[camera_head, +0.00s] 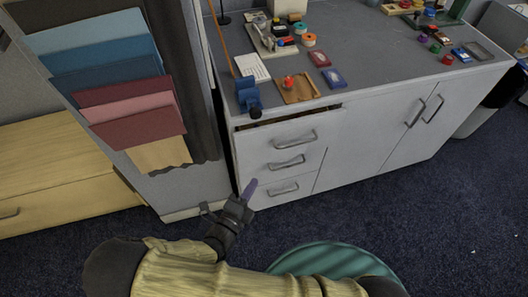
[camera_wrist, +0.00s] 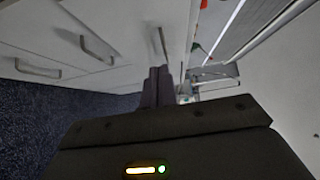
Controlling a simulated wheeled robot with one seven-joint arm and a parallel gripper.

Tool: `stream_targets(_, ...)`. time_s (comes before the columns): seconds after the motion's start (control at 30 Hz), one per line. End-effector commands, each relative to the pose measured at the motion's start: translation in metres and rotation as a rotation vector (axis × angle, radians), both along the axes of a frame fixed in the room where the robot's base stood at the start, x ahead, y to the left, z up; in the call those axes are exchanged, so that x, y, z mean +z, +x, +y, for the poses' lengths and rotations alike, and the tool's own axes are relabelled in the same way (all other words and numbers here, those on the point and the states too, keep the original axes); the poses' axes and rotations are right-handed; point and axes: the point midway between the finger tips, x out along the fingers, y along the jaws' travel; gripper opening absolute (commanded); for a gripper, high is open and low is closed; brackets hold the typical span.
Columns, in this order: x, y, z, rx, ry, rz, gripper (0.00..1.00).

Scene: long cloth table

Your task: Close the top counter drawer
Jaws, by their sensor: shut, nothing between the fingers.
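The grey-white counter (camera_head: 400,125) has three stacked drawers at its left end. The top counter drawer (camera_head: 325,128) is slightly open, with a narrow dark gap above its front. It has a metal bar handle (camera_head: 294,139). My gripper (camera_head: 251,185) is shut and empty, low in front of the left edge of the drawer stack in the head view. In the wrist view, which is turned on its side, my closed fingertips (camera_wrist: 159,72) point towards the drawer fronts, close to a handle (camera_wrist: 160,43). I cannot tell whether they touch anything.
Small items, including a blue object (camera_head: 248,95) and a wooden board (camera_head: 297,89), lie on the counter top. A panel with hanging fabric samples (camera_head: 105,70) stands left of the drawers. A green round seat (camera_head: 330,258) is in front. Carpet (camera_head: 430,210) at right is clear.

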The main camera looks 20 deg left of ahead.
Motion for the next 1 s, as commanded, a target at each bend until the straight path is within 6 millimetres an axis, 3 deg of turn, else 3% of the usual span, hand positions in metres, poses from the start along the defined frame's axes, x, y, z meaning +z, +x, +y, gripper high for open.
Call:
stream_targets(0.37,0.0,0.015,-0.005,-0.007,0.004,-0.002,0.0)
stream_targets(0.87,-0.001,0.097,-0.025,-0.008,0.005,0.0,0.0)
stream_targets(1.0,-0.001,0.117,-0.013,-0.005,0.009,0.0,0.0)
